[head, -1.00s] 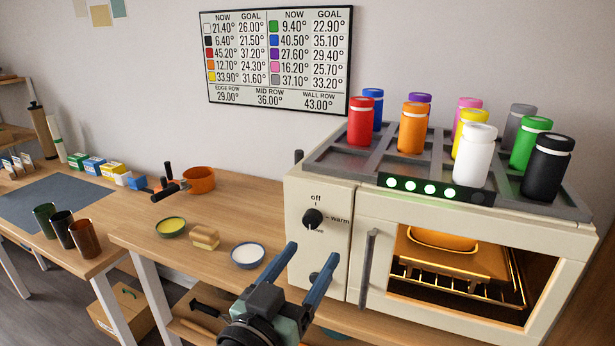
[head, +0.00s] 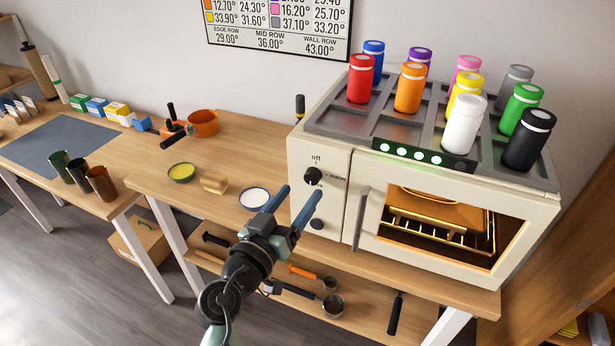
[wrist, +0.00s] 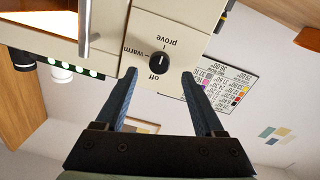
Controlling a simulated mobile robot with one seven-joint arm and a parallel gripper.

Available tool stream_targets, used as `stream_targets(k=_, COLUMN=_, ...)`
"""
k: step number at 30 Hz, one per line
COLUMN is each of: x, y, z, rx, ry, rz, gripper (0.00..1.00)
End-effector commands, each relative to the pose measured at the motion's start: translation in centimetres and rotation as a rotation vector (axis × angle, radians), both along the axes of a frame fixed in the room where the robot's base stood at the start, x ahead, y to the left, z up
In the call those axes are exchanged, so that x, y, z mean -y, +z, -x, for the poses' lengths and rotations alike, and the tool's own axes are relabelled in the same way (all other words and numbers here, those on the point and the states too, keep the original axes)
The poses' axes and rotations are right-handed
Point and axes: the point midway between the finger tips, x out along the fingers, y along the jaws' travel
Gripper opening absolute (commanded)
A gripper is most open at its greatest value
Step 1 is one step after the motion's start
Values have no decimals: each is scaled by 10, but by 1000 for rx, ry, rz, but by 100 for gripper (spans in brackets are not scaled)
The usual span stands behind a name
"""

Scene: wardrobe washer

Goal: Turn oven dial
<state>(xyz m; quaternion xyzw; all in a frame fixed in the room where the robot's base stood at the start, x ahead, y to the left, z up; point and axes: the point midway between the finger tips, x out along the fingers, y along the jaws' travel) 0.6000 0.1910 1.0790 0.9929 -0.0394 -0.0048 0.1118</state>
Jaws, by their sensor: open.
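The oven dial (head: 313,176) is a round black knob on the cream panel at the left of the oven (head: 335,215). In the wrist view the dial (wrist: 159,61) appears upside down, with "off", "warm" and "prove" printed around it. Its pale pointer line is vertical there; which end points is unclear. My gripper (head: 300,192) is open and empty, in front of the panel just below the dial. In the wrist view my gripper's (wrist: 160,74) fingertips lie on either side of the dial in the picture, with no clear contact.
A second black knob (head: 316,224) is lower on the panel, beside the vertical door handle (head: 361,218). Several coloured jars stand in the tray (head: 395,128) on top. A white-filled bowl (head: 254,198), sponge (head: 214,184) and orange pot (head: 203,123) are left on the bench.

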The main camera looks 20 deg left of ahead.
Motion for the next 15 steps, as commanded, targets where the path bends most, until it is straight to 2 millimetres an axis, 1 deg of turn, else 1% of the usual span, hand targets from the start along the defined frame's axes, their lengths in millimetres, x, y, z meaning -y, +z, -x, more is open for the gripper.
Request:
stream_targets(k=1, x=2, y=3, z=-10, rx=1, ry=-4, rz=1, gripper=70)
stream_targets(k=6, x=3, y=1, z=-32, rx=1, ry=-1, rz=1, gripper=70)
stream_targets(k=10, x=4, y=1, z=-42, rx=0, ry=-2, rz=0, gripper=70)
stream_targets(k=15, x=4, y=0, z=-46, rx=0, ry=-1, rz=1, gripper=70)
